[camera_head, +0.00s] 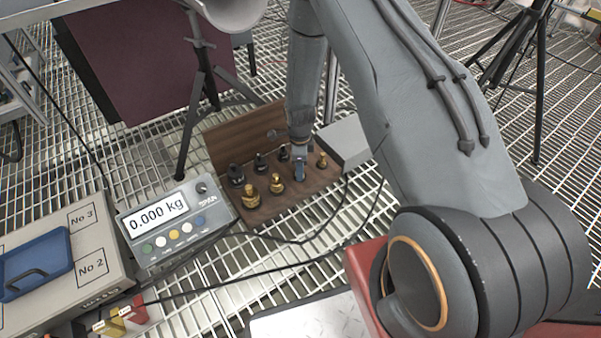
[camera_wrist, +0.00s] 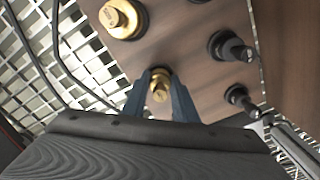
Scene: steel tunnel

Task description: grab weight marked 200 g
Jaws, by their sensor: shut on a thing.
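My gripper (camera_head: 299,172) points down over the wooden weight box. In the wrist view its two blue fingers (camera_wrist: 160,95) are closed on a small brass weight (camera_wrist: 160,84), which seems to sit at its place in the board. In the head view the fingers mostly hide this weight. Other brass weights stand in the same row: a large one (camera_head: 250,196), a medium one (camera_head: 277,184) and a small one (camera_head: 321,160). Black weights (camera_head: 236,175) stand in the row behind. No mark is legible, so I cannot tell which is 200 g.
The wooden box (camera_head: 265,213) has a raised back panel (camera_head: 235,140). A case with a blue handle plate (camera_head: 36,262) is at far left. A tripod (camera_head: 200,75) stands behind.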

